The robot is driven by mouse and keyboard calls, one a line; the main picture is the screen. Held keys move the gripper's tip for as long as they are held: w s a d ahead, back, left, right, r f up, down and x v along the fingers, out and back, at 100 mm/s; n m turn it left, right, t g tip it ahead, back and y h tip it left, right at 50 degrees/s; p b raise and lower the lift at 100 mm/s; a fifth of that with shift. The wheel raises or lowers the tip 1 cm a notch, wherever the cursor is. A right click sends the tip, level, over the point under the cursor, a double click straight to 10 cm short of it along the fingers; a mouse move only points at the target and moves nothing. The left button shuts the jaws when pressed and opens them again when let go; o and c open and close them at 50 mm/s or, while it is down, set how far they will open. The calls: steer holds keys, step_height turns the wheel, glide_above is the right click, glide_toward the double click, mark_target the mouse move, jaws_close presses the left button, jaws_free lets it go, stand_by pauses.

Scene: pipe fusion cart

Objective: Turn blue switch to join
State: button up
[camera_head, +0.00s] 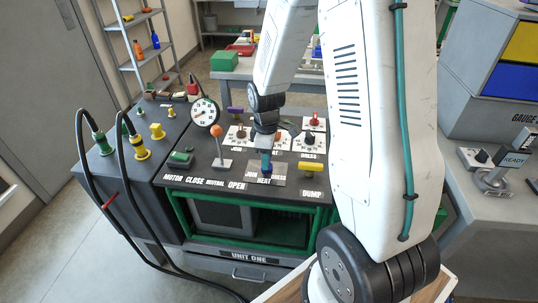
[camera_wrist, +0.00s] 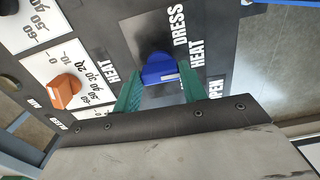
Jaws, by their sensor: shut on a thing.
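The blue switch (camera_wrist: 158,68) sits on a dark plate of the console, between the green fingers of my gripper (camera_wrist: 160,88) in the wrist view. The fingers are shut on it, one on each side. Its pale marked end faces the gripper's palm. The words DRESS and HEAT stand to its right; I cannot read JOIN there. In the head view my gripper (camera_head: 266,160) points down onto the grey JOIN/HEAT plate (camera_head: 278,180) of the console, and the fingers mostly hide the switch.
An orange-topped lever (camera_head: 217,132) stands left of the gripper, and a yellow handle (camera_head: 311,167) to its right. Dial plates with knobs lie behind, one with an orange knob (camera_wrist: 64,90). A round gauge (camera_head: 204,111) stands at back left. Black hoses (camera_head: 88,170) loop at the left.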

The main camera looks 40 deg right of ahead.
steer(key=m, duration=0.4)
steer(key=shift+m, duration=0.4)
steer(key=m, duration=0.4)
steer(key=shift+w+r+m, duration=0.1)
steer(key=shift+m, duration=0.2)
steer(key=shift+d, duration=0.1)
steer(key=o, duration=1)
